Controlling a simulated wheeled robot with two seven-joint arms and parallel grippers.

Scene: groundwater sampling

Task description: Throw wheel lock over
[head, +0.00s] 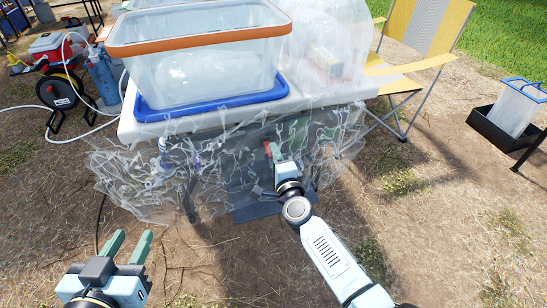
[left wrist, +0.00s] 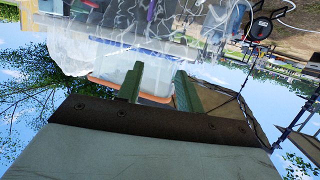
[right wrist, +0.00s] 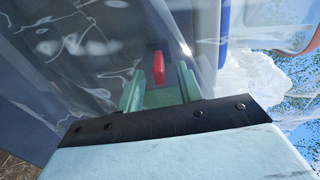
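A small red lever (right wrist: 158,66), the part that looks like the wheel lock, shows in the right wrist view just beyond and between the fingertips of my right gripper (right wrist: 160,88). The gripper's fingers are apart, with the lever not clearly touched. In the head view, my right gripper (head: 280,155) is low in front of the covered table, and a bit of red (head: 267,149) shows at its fingertips. No wheel can be made out. My left gripper (head: 128,246) is open and empty at the lower left, away from the table.
Clear plastic sheeting (head: 130,175) hangs around the table (head: 140,130). A clear bin with an orange rim (head: 200,40) stands on a blue tray (head: 220,104) above. A cable reel (head: 60,92) is at left, a yellow folding chair (head: 425,35) at right. Bare ground is free in front.

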